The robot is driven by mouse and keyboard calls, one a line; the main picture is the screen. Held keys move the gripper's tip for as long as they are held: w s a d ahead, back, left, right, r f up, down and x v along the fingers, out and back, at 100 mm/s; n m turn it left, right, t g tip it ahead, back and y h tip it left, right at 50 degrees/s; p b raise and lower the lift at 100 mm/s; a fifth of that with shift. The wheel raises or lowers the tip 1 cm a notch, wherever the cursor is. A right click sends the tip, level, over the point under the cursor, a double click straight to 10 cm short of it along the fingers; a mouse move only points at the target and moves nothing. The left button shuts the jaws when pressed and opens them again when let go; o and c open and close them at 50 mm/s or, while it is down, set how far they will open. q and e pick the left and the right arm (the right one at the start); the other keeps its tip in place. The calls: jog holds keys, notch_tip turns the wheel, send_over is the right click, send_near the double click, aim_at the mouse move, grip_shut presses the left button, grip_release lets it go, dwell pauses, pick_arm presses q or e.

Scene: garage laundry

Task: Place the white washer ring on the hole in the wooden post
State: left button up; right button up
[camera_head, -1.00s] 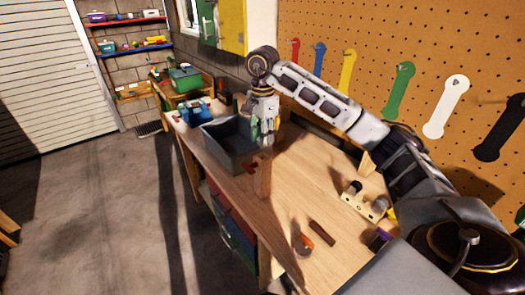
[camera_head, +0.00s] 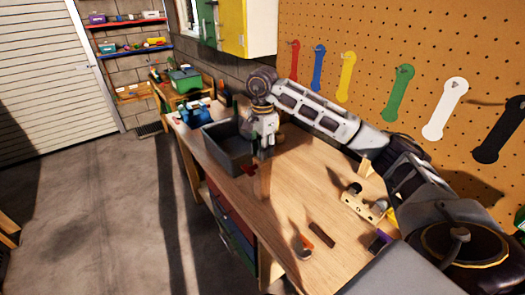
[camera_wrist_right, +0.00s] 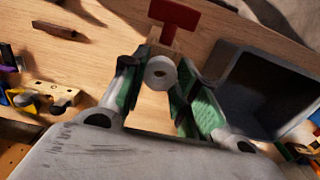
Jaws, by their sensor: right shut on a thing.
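My right gripper (camera_head: 263,153) is above the wooden post (camera_head: 263,182) near the front edge of the workbench. In the right wrist view, the white washer ring (camera_wrist_right: 161,74) is between the green fingers of the gripper (camera_wrist_right: 158,72), which is shut on it. The hole in the post is not clearly visible, and I cannot tell whether ring and post touch. My left gripper is not in view.
A dark grey open bin (camera_head: 228,148) stands close beside the post. A wooden block with metal parts (camera_head: 358,203), a dark bar (camera_head: 322,235) and an orange-tipped tool (camera_head: 305,245) lie on the bench (camera_head: 290,205). A pegboard (camera_head: 380,45) with coloured tags rises behind.

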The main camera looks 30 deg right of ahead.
jog(key=shift+f, duration=0.5)
jog(key=shift+f, duration=0.15)
jog(key=o, duration=0.7)
jog(key=shift+r, duration=0.2)
jog(key=shift+r+p, duration=0.6)
jog(key=shift+r, duration=5.3)
